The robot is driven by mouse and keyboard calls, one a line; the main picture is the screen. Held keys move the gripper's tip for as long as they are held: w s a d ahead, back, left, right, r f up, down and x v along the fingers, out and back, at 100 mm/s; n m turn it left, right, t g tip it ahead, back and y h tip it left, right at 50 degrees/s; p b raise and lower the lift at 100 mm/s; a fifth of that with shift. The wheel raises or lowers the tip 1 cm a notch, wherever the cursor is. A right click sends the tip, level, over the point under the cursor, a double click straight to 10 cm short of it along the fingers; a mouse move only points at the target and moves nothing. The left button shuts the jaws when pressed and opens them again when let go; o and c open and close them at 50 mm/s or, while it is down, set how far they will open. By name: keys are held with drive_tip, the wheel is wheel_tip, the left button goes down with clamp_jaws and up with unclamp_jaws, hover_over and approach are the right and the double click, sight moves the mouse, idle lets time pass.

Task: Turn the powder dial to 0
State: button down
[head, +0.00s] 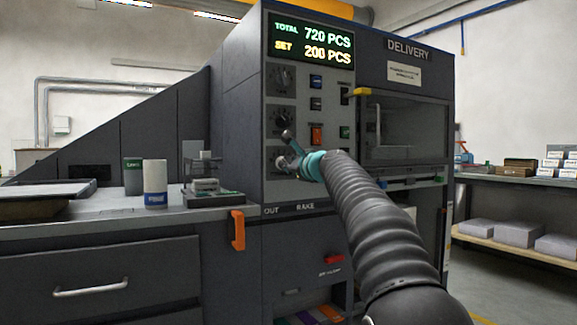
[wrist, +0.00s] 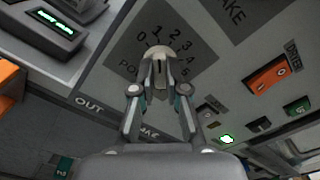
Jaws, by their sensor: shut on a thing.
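The powder dial (wrist: 158,53) is a pale round knob on a dark square plate with numbers around it in the wrist view. The label below starts with "PO". My gripper (wrist: 160,75) is shut on the knob, one finger on each side. Which number the knob points to is not clear. In the head view my gripper (head: 288,150) is at the lower left of the control panel and hides most of the dial.
Two more dials (head: 282,78) (head: 282,117) sit above it on the panel. An orange switch (head: 316,135) is to the right. The display (head: 312,42) reads total 720 and set 200 PCS. An orange handle (head: 237,230) sticks out at the counter's edge. A white-and-blue can (head: 155,183) stands on the counter.

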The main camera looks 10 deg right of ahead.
drive_tip(key=shift+w+d+n+b, duration=0.15)
drive_tip(key=shift+n+b, duration=0.5)
drive_tip(key=shift+n, duration=2.55)
drive_tip(key=c, duration=0.7)
unclamp_jaws()
drive_tip(key=shift+d+f, duration=0.1)
drive_tip(key=shift+a, duration=0.2)
drive_tip(key=v, duration=1.2)
